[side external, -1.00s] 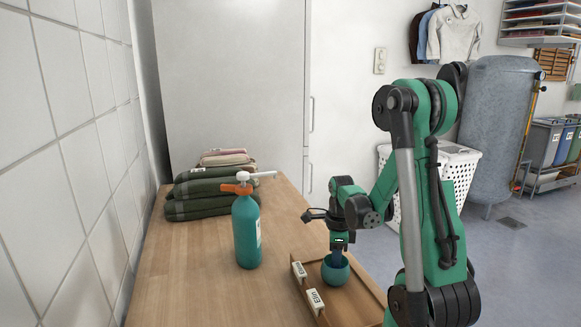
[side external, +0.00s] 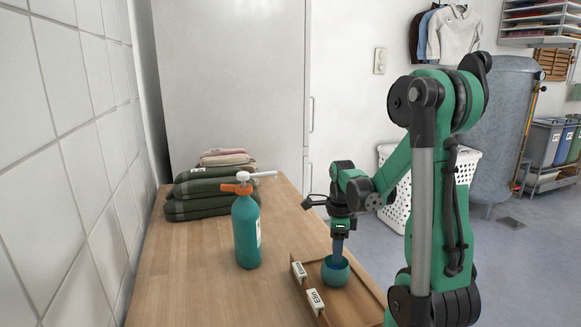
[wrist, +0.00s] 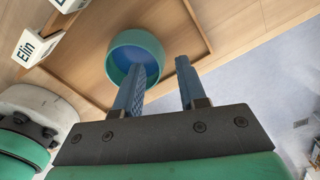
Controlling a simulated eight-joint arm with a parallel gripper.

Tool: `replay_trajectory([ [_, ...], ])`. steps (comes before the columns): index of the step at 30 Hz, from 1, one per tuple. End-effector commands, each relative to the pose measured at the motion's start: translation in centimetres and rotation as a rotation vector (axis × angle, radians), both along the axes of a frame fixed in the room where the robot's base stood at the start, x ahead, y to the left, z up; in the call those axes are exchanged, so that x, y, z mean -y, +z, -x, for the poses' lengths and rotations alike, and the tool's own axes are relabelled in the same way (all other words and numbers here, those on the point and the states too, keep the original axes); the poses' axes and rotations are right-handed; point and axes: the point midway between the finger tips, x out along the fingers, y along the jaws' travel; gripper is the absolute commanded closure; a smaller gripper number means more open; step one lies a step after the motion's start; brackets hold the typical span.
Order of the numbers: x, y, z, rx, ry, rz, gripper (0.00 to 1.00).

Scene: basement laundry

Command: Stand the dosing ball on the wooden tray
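The dosing ball (side external: 336,274), a teal open cup with a blue inside, stands upright on the wooden tray (side external: 368,287). In the wrist view the ball (wrist: 112,57) sits on the tray floor, inside the tray's edge (wrist: 196,22). My gripper (side external: 338,260) is just above the ball, pointing down. In the wrist view my gripper (wrist: 160,62) has its two blue fingers apart. The left finger overlaps the ball's opening and the right one is outside its rim. I cannot tell whether a finger touches the rim.
Name blocks, one reading "Elin" (side external: 315,300), stand along the tray's left side. A teal bottle (side external: 246,230) with an orange and white top stands left of the tray. Folded towels (side external: 205,192) are stacked behind. The table's left front (side external: 190,290) is clear.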

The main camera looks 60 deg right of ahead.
Motion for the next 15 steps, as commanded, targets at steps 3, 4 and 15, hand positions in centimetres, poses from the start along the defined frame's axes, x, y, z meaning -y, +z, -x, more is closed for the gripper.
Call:
replay_trajectory([
  [3,0.0,2.0,0.0,0.0,0.0,0.0,0.64],
  [4,0.0,2.5,0.0,0.0,0.0,0.0,0.64],
  [15,0.2,7.8,-0.1,0.0,0.0,0.0,0.64],
])
